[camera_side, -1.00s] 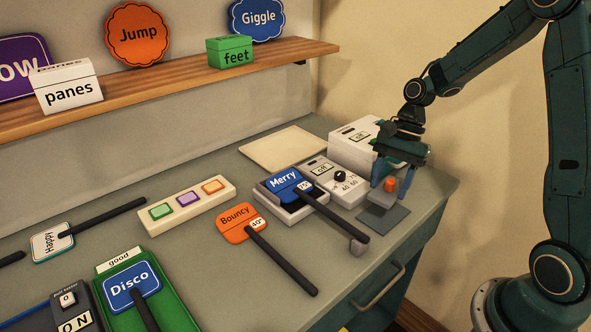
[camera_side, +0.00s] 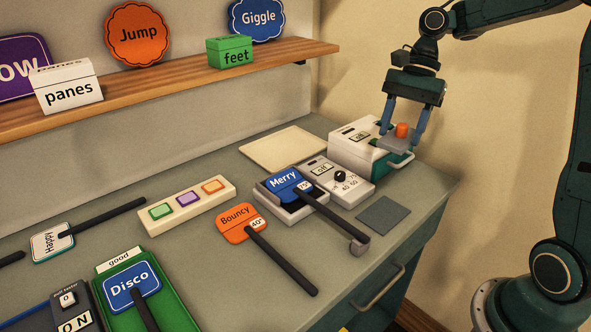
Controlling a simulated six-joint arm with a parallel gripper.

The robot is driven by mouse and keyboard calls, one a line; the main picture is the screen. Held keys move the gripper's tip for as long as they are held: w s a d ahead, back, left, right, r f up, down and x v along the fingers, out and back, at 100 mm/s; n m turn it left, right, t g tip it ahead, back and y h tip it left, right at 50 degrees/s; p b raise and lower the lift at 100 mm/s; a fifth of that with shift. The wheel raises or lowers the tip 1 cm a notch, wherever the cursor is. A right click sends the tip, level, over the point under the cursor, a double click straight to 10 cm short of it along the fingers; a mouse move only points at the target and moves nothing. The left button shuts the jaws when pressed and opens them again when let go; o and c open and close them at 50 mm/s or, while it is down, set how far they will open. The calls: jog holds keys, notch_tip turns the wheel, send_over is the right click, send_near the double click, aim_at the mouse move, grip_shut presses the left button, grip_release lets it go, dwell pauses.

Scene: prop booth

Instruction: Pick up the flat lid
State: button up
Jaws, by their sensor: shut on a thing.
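The flat lid (camera_side: 395,146) is a thin grey plate with an orange knob (camera_side: 402,130) on top. My gripper (camera_side: 402,134) points down with its blue fingers on either side of the knob, shut on the lid. The lid is held clear above the table, roughly level, in front of the white box at the back right in this view. My gripper's fingers hide part of the lid's edges.
A dark grey square (camera_side: 383,215) lies flat on the table (camera_side: 330,260) near its right edge. The white box (camera_side: 352,146) and a dial unit (camera_side: 337,180) stand close by. Signs on black handles, Merry (camera_side: 283,183) and Bouncy (camera_side: 236,225), lie to the left.

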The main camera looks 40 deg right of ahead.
jog(key=shift+w, duration=0.1)
dwell(0.6)
jog(key=shift+w+a+f, duration=0.1)
jog(key=shift+w, duration=0.45)
jog(key=w+a+f, duration=0.4)
jog(key=w+a, duration=0.2)
jog(key=w, duration=0.4)
jog(key=w+a+f+m, duration=0.1)
jog(key=w+a+f, duration=0.2)
jog(key=w+a, duration=0.4)
jog(key=w, duration=0.3)
jog(key=shift+w+f+t, duration=0.15)
jog(key=shift+f+t, duration=0.15)
jog(key=shift+f, duration=0.1)
jog(key=shift+f, duration=0.15)
jog(key=shift+f, duration=1.55)
jog(key=shift+f, duration=0.75)
jog(key=shift+f, duration=0.35)
